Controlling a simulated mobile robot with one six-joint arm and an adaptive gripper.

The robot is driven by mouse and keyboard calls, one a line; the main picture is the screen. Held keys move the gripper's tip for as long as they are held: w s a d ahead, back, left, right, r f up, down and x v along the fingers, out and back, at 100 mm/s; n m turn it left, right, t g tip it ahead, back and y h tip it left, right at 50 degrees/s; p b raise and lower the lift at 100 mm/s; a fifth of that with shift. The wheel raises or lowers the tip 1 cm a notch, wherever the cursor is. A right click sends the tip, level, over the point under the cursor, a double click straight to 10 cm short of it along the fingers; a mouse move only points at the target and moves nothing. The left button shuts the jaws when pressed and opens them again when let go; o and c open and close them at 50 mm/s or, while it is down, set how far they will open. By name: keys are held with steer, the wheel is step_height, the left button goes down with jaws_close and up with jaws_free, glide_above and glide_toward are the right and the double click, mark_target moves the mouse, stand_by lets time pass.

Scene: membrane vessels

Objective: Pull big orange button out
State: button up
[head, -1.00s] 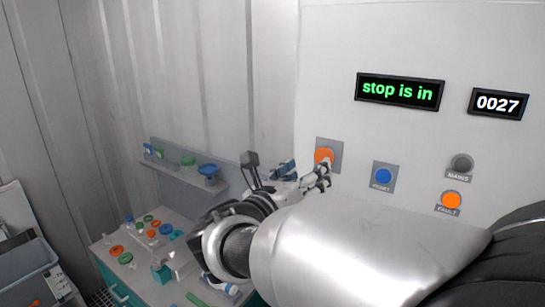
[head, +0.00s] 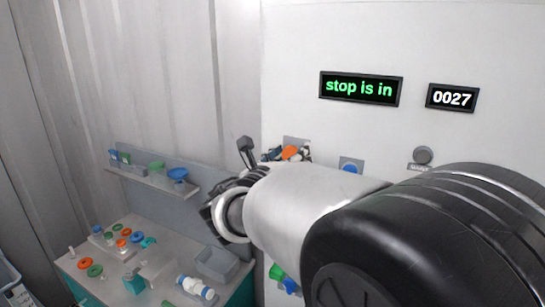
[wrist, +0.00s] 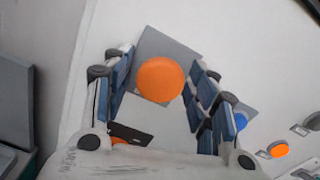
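The big orange button (head: 290,153) sits on a grey square plate on the white wall panel. In the head view it is partly hidden by my arm and gripper. In the wrist view the round orange button (wrist: 160,80) lies between and beyond the fingertips of my gripper (wrist: 163,90). The fingers are spread wide, one on each side of the button, with a gap visible on both sides. I cannot tell how deep the fingers reach around it. A display (head: 360,87) reads "stop is in" in green.
A second display (head: 452,97) reads 0027. A blue button (head: 350,165) and a grey knob (head: 423,155) are to the right on the panel. A smaller orange lamp (wrist: 279,149) shows in the wrist view. A bench with coloured parts and a shelf (head: 150,180) stand at the left.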

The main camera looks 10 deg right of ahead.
jaws_close()
stand_by(0.4)
steer(key=shift+s+a, duration=0.3)
steer(key=shift+s, duration=0.1)
steer(key=shift+c, duration=1.3)
jaws_free()
steer(key=o, duration=0.4)
steer(key=shift+s+a, duration=0.1)
steer(key=shift+s, duration=0.05)
steer(key=shift+o, duration=0.5)
